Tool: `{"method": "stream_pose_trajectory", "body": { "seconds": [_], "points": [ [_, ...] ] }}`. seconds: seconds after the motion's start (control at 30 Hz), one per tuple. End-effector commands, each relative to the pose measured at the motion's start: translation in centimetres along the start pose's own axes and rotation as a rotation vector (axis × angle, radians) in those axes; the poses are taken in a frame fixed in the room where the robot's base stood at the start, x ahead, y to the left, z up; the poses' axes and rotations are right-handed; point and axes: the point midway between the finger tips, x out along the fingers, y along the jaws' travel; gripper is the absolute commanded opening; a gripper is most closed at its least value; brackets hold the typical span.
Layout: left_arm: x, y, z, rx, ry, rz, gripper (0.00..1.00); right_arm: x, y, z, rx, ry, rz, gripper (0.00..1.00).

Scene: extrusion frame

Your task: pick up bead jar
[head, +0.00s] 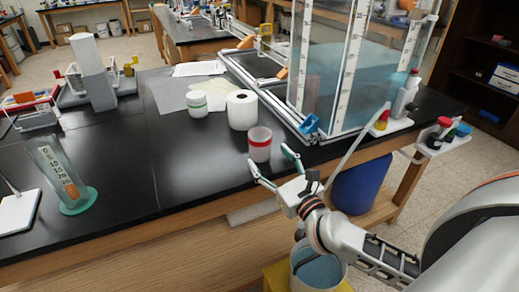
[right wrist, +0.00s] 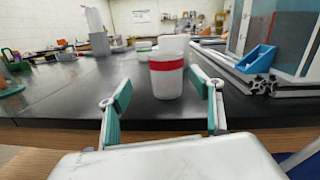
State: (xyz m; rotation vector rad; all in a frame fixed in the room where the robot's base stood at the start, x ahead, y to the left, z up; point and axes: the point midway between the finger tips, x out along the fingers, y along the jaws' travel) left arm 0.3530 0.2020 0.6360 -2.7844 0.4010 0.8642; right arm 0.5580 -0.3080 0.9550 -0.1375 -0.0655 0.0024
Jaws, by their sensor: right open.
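A translucent white jar with a red band (head: 260,145) stands upright on the black bench top near its front edge; I take it as the bead jar. Its contents cannot be made out. In the right wrist view the jar (right wrist: 166,78) stands just ahead, between the lines of the two fingers. My right gripper (head: 268,158) is open, with green finger pads spread and nothing held. Its fingertips (right wrist: 161,84) are at or just short of the jar's near side; I cannot tell whether they touch it. My left gripper is not in view.
A white paper roll (head: 241,110) and a white jar with a green band (head: 197,103) stand behind the red-banded jar. A clear tank (head: 340,70) in an extrusion frame (head: 268,97) blocks the right side. The bench left of the jar is clear.

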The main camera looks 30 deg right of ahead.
Motion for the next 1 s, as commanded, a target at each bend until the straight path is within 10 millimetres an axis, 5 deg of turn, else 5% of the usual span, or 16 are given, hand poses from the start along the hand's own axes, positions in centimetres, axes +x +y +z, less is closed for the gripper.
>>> {"method": "stream_pose_trajectory", "body": {
  "seconds": [0.23, 0.8, 1.0],
  "points": [
    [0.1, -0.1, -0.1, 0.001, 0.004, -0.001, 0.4, 1.0, -0.7, -1.2, 0.161, 0.065, -0.019, 0.65],
    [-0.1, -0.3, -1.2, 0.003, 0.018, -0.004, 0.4, 7.5, -0.9, -2.0, 0.159, 0.066, -0.019, 0.65],
    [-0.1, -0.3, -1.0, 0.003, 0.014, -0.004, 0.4, 8.2, -0.9, -2.2, 0.16, 0.068, -0.019, 0.65]
  ]
}}
